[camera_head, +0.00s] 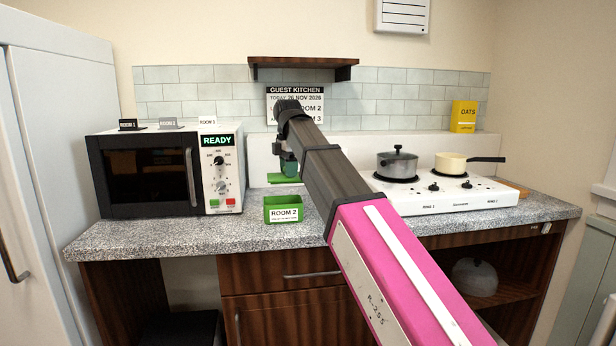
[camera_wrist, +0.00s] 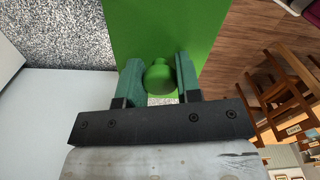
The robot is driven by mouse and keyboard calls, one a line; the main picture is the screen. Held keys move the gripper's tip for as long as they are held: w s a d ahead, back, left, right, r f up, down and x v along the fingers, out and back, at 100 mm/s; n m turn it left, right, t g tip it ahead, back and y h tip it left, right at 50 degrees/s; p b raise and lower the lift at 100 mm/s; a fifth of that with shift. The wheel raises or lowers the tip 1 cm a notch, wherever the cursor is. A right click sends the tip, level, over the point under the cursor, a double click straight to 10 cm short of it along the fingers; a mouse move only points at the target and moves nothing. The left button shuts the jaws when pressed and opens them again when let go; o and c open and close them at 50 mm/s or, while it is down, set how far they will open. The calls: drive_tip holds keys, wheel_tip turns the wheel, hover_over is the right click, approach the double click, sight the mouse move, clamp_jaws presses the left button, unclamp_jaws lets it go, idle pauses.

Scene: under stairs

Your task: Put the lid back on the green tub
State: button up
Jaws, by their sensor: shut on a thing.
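The green tub (camera_head: 283,215), labelled ROOM 2, stands open on the counter near its front edge. My gripper (camera_head: 289,169) is above and apparently a little behind the tub. It is shut on the round knob (camera_wrist: 160,78) of the flat green lid (camera_head: 281,178). In the wrist view the lid (camera_wrist: 165,28) extends beyond the fingers, with one finger on each side of the knob. In the head view a gap shows between the lid and the tub's rim. The tub's inside is mostly hidden.
A microwave (camera_head: 150,172) reading READY stands left of the tub. A hob (camera_head: 448,197) with a grey pot (camera_head: 397,165) and a cream pan (camera_head: 452,163) is to the right. A wooden shelf (camera_head: 300,62) hangs above. The speckled counter (camera_head: 180,232) is clear around the tub.

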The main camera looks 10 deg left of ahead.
drive_tip(key=shift+w+a+r, duration=0.15)
drive_tip(key=shift+a+r, duration=0.05)
drive_tip(key=shift+a, duration=0.8)
drive_tip(key=shift+f, duration=3)
drive_tip(key=shift+f, duration=0.8)
drive_tip(key=o, duration=1.6)
drive_tip(key=shift+c, duration=0.2)
drive_tip(key=shift+r, duration=0.15)
